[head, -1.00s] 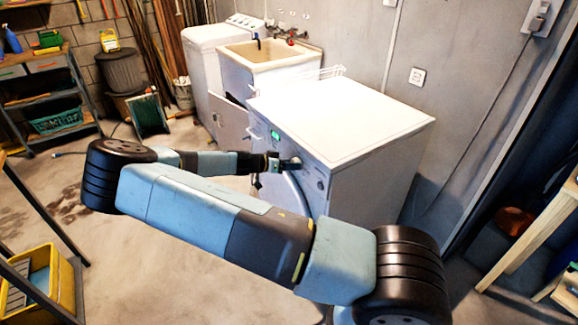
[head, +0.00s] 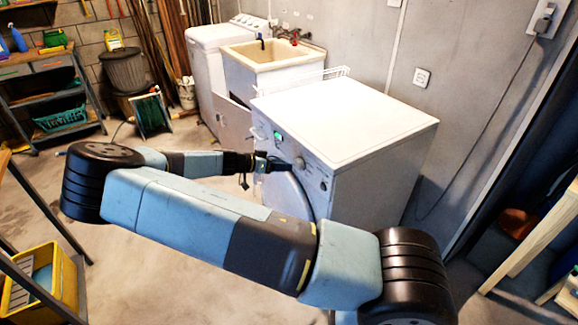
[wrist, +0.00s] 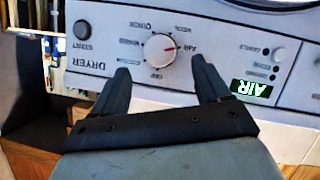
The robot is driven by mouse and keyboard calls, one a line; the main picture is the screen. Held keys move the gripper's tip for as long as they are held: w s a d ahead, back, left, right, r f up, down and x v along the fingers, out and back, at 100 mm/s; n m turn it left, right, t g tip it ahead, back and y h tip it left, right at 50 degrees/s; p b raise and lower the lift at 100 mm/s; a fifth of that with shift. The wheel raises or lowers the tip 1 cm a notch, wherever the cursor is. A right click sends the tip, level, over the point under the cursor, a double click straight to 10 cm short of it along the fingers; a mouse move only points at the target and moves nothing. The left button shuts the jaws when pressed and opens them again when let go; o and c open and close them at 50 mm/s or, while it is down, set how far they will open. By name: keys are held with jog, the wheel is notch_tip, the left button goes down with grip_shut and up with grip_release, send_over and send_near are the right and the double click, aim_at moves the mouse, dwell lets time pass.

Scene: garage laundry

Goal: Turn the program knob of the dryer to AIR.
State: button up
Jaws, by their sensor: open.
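The dryer (head: 350,120) is white and stands against the wall; its front panel fills the upper wrist view, upside down. The green display (wrist: 251,89) reads AIR. The knob also shows on the dryer front in the head view (head: 299,163). My gripper (wrist: 160,66) is open and empty, its two fingers apart from the knob, a little in front of it. In the head view my gripper (head: 280,165) is just left of the knob.
The START button (wrist: 83,29) is on the same panel, with smaller buttons near the display. A utility sink (head: 262,65) and a white washer (head: 210,50) stand behind the dryer. A yellow bin (head: 45,285) is at lower left. The floor left of the dryer is clear.

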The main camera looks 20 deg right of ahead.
jog(key=v, duration=0.7)
jog(key=shift+a, duration=0.4)
jog(key=shift+s+d+r, duration=0.1)
jog(key=shift+s+r, duration=0.05)
jog(key=s+d+r+n+g+y, duration=0.1)
jog(key=s+d+r+n+y, duration=0.15)
jog(key=s+r+y, duration=0.35)
jog(key=s+d+r+n+g+y, duration=0.15)
jog(key=s+d+r, duration=0.25)
jog(key=r, duration=0.5)
jog(key=s+d+r+n+y, duration=0.2)
jog(key=s+d+r+y, duration=0.25)
jog(key=r, duration=0.25)
jog(key=s+r+n+t, duration=0.2)
jog(key=s+r+n, duration=0.1)
jog(key=s+r, duration=0.4)
jog(key=s+d+r+n+t+y, duration=0.1)
jog(key=s+r+n+t, duration=0.1)
jog(key=s+r, duration=0.5)
jog(key=s+t, duration=0.1)
jog(key=s, duration=0.5)
jog(key=shift+s+d+n+t+y, duration=0.2)
jog(key=shift+n+t+y, duration=0.1)
jog(key=shift+n+t, duration=0.1)
